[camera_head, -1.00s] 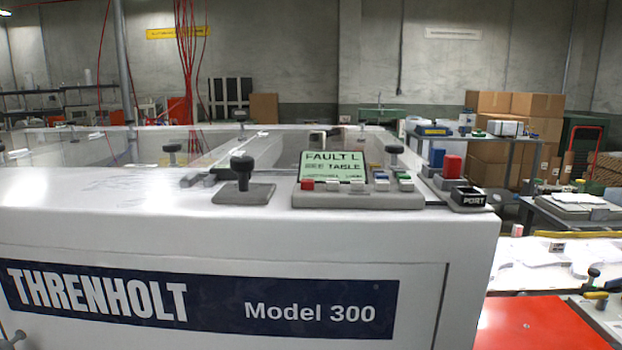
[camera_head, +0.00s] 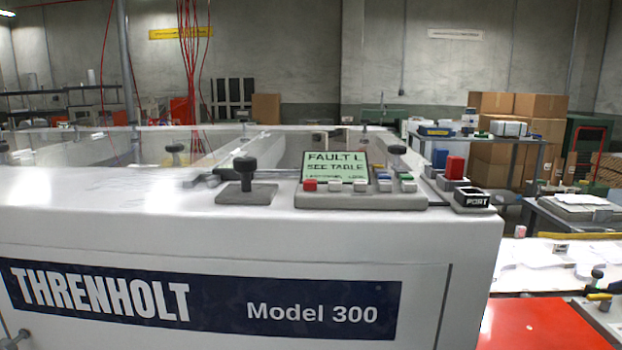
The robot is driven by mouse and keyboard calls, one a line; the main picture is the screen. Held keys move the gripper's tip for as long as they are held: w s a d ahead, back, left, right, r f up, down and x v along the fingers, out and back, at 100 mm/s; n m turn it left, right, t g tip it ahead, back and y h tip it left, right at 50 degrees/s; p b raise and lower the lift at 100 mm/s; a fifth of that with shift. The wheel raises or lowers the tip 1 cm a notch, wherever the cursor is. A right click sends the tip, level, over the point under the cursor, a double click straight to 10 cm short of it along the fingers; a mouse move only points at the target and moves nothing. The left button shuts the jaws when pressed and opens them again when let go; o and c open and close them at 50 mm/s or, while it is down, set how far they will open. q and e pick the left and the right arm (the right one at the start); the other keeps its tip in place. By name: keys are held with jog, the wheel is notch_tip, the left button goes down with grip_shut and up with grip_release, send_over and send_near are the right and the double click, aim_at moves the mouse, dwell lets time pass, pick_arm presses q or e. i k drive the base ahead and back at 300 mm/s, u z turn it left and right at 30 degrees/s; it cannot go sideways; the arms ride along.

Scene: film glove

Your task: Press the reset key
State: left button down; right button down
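A grey control panel (camera_head: 350,201) sits on top of the white machine (camera_head: 120,235) marked THRENHOLT Model 300. Its green screen (camera_head: 335,166) reads "FAULT L" and "SEE TABLE"; the smallest line is too blurred to read. More coloured keys stand to the right of the screen. I cannot read any key label, so I cannot tell which is the reset key. Neither of my grippers is in view.
A black knob (camera_head: 245,170) on a grey plate stands left of the panel. A red block (camera_head: 455,167) and a black holder marked PORT (camera_head: 471,200) stand to its right. A red surface (camera_head: 545,325) and a cluttered white table (camera_head: 540,265) lie lower right. Cartons are stacked behind.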

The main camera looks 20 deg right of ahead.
aim_at(309, 185)
jog(key=z, duration=2.3)
jog(key=k, duration=1)
jog(key=u, duration=1.55)
jog(key=i, duration=0.5)
jog(key=z, duration=0.05)
